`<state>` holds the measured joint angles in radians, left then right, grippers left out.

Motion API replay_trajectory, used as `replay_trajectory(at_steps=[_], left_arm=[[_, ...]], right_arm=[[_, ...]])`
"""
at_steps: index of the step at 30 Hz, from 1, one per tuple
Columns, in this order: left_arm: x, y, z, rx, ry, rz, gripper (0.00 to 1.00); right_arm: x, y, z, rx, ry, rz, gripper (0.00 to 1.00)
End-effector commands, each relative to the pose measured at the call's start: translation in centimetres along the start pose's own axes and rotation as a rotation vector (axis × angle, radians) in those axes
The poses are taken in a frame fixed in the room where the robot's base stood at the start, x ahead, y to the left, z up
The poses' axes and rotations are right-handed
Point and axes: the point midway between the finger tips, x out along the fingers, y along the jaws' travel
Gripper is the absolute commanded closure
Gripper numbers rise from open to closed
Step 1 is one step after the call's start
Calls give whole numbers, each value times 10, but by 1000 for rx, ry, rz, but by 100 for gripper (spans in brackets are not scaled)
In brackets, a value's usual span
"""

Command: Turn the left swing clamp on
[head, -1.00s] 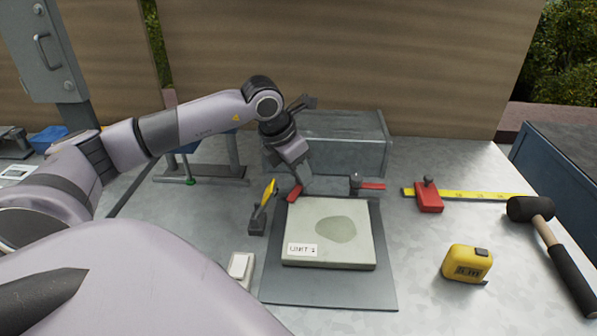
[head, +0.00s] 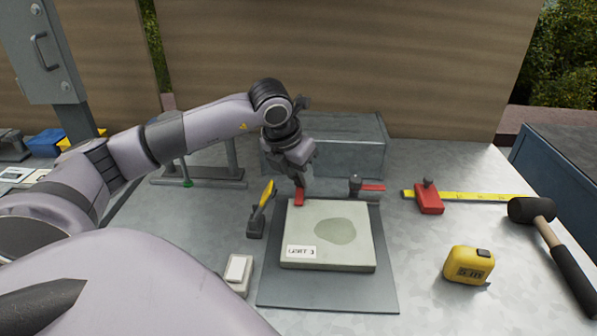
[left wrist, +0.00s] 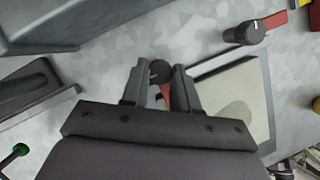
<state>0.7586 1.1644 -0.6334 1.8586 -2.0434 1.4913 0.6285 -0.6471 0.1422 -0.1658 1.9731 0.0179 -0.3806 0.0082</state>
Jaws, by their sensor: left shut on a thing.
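The left swing clamp has a red arm (head: 299,197) at the back left corner of the pale square slab (head: 345,250); the arm points towards the slab's edge. In the left wrist view its round black knob (left wrist: 160,72) sits between my fingers, with some red arm (left wrist: 167,95) below. My left gripper (head: 301,181) is shut on this clamp from above and hides most of its post in the head view. The right swing clamp (head: 356,184) stands at the back right corner, its red arm pointing right, away from the slab. My right gripper is not in view.
A yellow-handled clamp (head: 262,205) stands left of the slab, close to my left gripper. A grey metal box (head: 355,150) is right behind. A red stop (head: 429,198), tape measure (head: 468,265) and mallet (head: 530,210) lie on the right.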

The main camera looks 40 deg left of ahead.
Motion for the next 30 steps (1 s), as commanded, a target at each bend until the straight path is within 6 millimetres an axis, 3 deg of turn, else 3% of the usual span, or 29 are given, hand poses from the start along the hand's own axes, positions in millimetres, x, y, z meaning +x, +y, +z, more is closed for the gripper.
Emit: replay_trajectory(at_steps=[3,4,6,17,30], left_arm=[[0,1,0,-2,-1,1,100],[0,1,0,-2,-1,1,64],[0,1,0,-2,-1,1,45],[-6,0,1,0,-3,0,45],[-67,0,1,-1,-2,0,45]], right_arm=[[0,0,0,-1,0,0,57],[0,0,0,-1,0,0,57],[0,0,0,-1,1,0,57],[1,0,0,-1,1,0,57],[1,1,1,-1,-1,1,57]])
